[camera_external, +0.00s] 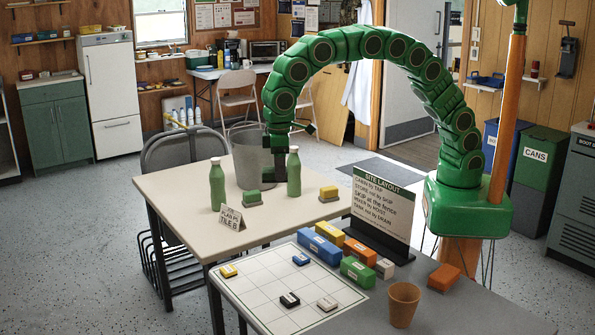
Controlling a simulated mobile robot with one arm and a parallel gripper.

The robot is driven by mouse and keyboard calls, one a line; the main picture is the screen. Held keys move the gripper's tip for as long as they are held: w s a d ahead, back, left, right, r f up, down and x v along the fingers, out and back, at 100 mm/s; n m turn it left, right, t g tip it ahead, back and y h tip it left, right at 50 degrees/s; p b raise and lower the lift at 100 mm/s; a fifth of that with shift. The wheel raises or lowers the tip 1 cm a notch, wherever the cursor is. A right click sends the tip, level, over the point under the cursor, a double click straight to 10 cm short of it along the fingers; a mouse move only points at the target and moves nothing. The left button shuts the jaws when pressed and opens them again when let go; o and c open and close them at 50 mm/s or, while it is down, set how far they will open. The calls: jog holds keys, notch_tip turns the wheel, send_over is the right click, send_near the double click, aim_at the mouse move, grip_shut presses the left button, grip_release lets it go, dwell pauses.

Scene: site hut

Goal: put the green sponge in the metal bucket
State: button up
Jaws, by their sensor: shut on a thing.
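The green sponge (252,197), with a grey underside, is low at the cream table, in front of the metal bucket (250,164). My gripper (268,176) points down beside the bucket's right front, just behind and right of the sponge. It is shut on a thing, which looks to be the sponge. The fingertips are small and dark, so their exact contact is hard to see. I cannot tell whether the sponge is clear of the tabletop. The bucket stands upright; its inside is hidden.
Green bottles with white caps stand close to my gripper on the right (293,174) and farther left (217,187). A yellow sponge (328,192) and a sign card (231,218) are on the cream table (185,190). The nearer grey table (455,310) holds blocks and a cup (403,304).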

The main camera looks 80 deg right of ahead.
jog(key=w+d+m, duration=0.3)
jog(key=w+d, duration=0.6)
jog(key=d, duration=0.4)
jog(key=w+d+m, duration=0.3)
jog(key=w+d, duration=0.7)
jog(key=d, duration=0.3)
jog(key=w+d+f+m, duration=0.1)
jog(key=w+d+m, duration=0.2)
jog(key=d, duration=1.3)
jog(key=shift+f, duration=0.25)
jog(key=d, duration=0.3)
jog(key=d+m, duration=0.1)
jog(key=d, duration=0.3)
jog(key=d+m, duration=0.1)
jog(key=d, duration=0.3)
jog(key=shift+d+f, duration=0.25)
jog(key=shift+f, duration=0.15)
jog(key=shift+m, duration=0.3)
jog(key=f, duration=0.7)
jog(key=d+f, duration=0.1)
jog(key=f, duration=1.5)
jog(key=shift+d+f, duration=0.2)
jog(key=shift+d, duration=0.05)
jog(key=o, duration=1.2)
jog(key=shift+o, duration=0.2)
jog(key=shift+r, duration=0.1)
